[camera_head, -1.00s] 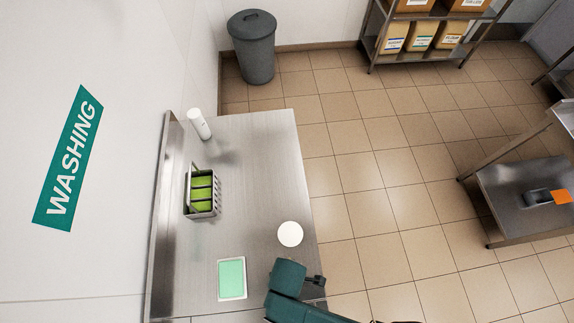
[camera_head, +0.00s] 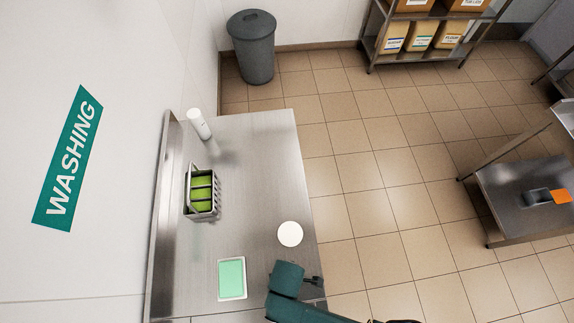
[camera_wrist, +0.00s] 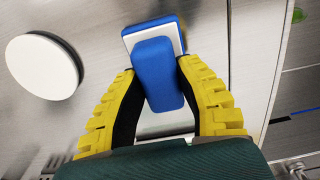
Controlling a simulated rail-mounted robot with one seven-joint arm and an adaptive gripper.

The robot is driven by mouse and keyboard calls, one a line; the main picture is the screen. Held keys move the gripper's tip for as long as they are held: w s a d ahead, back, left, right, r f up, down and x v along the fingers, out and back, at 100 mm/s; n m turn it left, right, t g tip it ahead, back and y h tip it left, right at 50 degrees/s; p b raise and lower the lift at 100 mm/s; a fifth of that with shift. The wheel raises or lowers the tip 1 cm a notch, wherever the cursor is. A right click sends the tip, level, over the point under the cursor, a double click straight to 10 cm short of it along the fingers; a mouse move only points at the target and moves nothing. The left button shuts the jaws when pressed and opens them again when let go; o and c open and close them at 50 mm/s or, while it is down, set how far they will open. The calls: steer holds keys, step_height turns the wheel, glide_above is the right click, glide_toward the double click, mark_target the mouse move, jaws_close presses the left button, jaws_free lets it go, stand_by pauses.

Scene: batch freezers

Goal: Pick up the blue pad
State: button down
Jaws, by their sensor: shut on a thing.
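The blue pad (camera_wrist: 158,88) shows in the wrist view, with a raised blue block in front and a white layer and blue edge behind it. The yellow fingers of my gripper (camera_wrist: 157,70) are on both sides of the blue block, shut on it. I cannot tell whether the pad touches the steel table or is held above it. In the head view my dark green arm reaches over the table's near right edge, and the pad is hidden there.
The steel table (camera_head: 250,165) bears a white disc (camera_head: 290,234), also in the wrist view (camera_wrist: 43,67), a tray with a green surface (camera_head: 231,277), a caddy (camera_head: 205,208) with green items and a white cylinder (camera_head: 199,124). The table's middle is clear.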

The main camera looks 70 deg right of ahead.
step_height(320, 180, up, 10)
steer(key=c, duration=1.3)
jaws_free()
steer(key=c, duration=0.5)
steer(key=shift+w, duration=0.1)
